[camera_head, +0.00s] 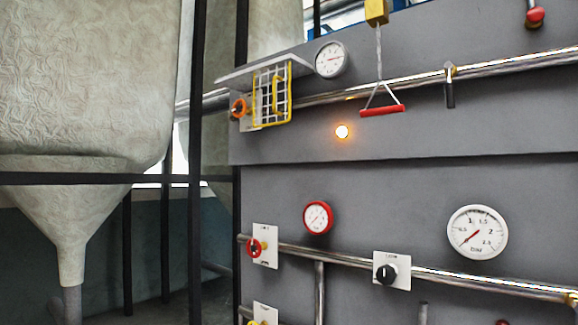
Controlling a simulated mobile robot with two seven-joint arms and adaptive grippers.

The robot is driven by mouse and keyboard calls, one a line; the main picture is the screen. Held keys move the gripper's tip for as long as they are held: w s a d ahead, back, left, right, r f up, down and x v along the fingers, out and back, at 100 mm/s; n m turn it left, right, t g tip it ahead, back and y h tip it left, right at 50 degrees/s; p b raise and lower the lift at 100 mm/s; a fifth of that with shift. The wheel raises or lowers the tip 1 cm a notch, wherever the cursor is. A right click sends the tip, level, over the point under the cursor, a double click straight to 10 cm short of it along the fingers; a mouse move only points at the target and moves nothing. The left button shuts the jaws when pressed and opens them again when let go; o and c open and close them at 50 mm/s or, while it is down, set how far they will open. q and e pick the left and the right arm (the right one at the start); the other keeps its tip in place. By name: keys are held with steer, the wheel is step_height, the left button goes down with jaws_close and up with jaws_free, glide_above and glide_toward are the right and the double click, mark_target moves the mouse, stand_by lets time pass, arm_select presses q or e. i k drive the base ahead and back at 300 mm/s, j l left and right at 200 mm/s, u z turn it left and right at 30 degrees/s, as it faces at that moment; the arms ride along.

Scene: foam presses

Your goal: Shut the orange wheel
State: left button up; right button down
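The orange wheel (239,108) is small with a dark centre. It sits on the upper pipe at the left edge of the grey panel, under a sloped metal plate. A yellow-framed wire guard (272,94) hangs just right of it and partly covers the white plate behind. I cannot tell from the wheel's look how far it is turned. Neither of my grippers is in view.
A red pull handle (382,110) hangs on cords right of a lit orange lamp (342,132). Below are a red wheel (255,247), a black knob (386,274) and gauges (477,232). A dark post (196,200) and a large pale hopper (80,90) stand left.

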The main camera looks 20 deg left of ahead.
mark_target(236, 107)
steer(key=i+j, duration=0.15)
steer(key=j, duration=0.2)
steer(key=i+j, duration=0.15)
steer(key=j, duration=0.2)
steer(key=i+j, duration=0.15)
steer(key=j, duration=0.2)
steer(key=i+j, duration=0.15)
steer(key=j, duration=0.2)
steer(key=i+j, duration=0.15)
steer(key=j, duration=0.2)
